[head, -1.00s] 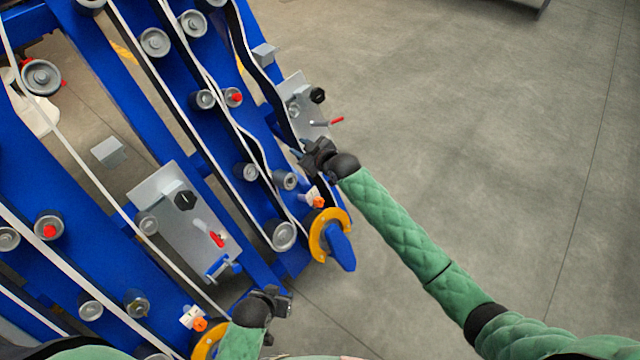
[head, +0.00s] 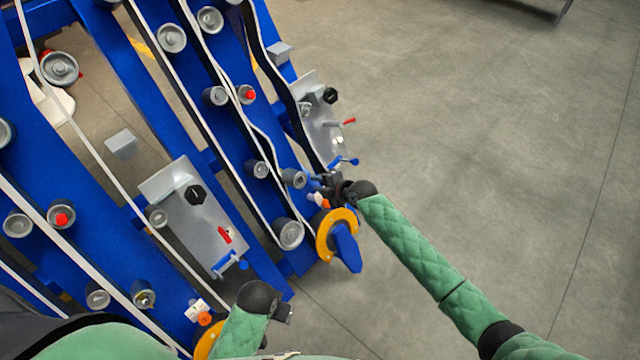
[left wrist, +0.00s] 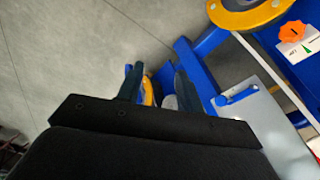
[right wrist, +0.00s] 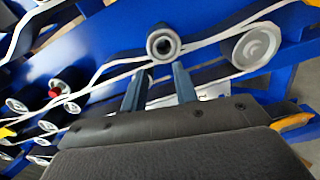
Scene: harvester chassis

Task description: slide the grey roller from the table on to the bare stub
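A grey roller-like part with a dark, hollow-looking end (right wrist: 163,42) stands out from the blue frame, just beyond my right fingertips. In the head view it is the small grey cylinder (head: 293,178) left of my right gripper (head: 325,183). My right gripper (right wrist: 158,85) is open, with only belt and frame showing between its fingers. I cannot tell whether this part is a bare stub or a roller on one. My left gripper (head: 284,312) is low in the head view, away from the rollers; its fingers (left wrist: 156,80) are apart and empty. No table is identifiable.
The blue chassis (head: 130,75) carries several grey rollers and white-edged belts. Grey plates (head: 185,225) with black knobs and red levers sit on it. A yellow ring with a blue arm (head: 335,235) is just below my right gripper. Open floor (head: 480,150) lies right.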

